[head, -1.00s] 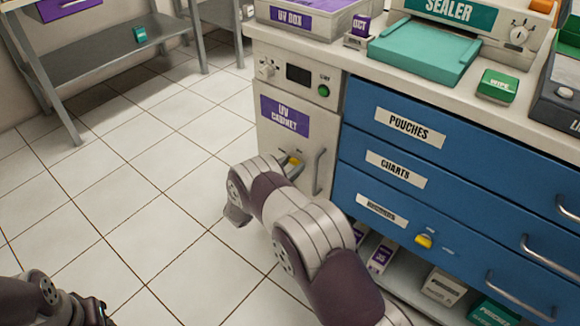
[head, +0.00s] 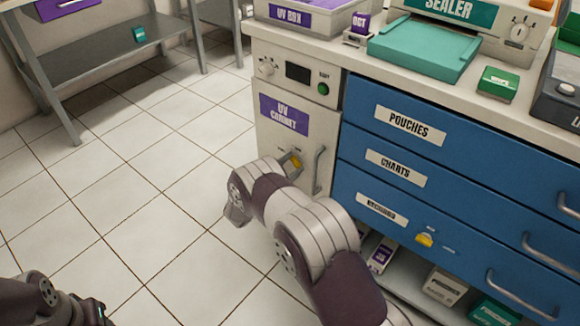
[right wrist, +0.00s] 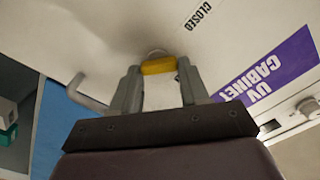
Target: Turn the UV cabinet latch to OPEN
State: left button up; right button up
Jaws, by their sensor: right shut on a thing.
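The UV cabinet (head: 290,195) is a pale door with a purple "UV CABINET" label (head: 284,115) and a vertical handle (head: 319,170). Its yellow latch (head: 296,162) sits left of the handle, partly hidden by my right wrist. In the right wrist view the yellow latch (right wrist: 158,66) lies between the fingertips of my right gripper (right wrist: 158,76), which is shut on it. The latch bar is angled to the lettering of the "CLOSED" mark (right wrist: 198,15) on the door. The OPEN mark cannot be read. My left arm shows at bottom left, its gripper out of view.
A control panel with a dial (head: 266,66) and a green button (head: 323,89) is above the door. Blue drawers (head: 400,165) stand to the right, over a shelf with small boxes (head: 446,286). Open tiled floor (head: 130,200) lies left.

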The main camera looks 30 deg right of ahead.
jog(key=m+b, duration=0.1)
jog(key=m, duration=0.4)
jog(key=shift+f, duration=0.2)
jog(key=shift+m+b, duration=0.55)
jog(key=shift+m, duration=1.75)
jog(key=o, duration=1.1)
jog(key=shift+c, duration=0.2)
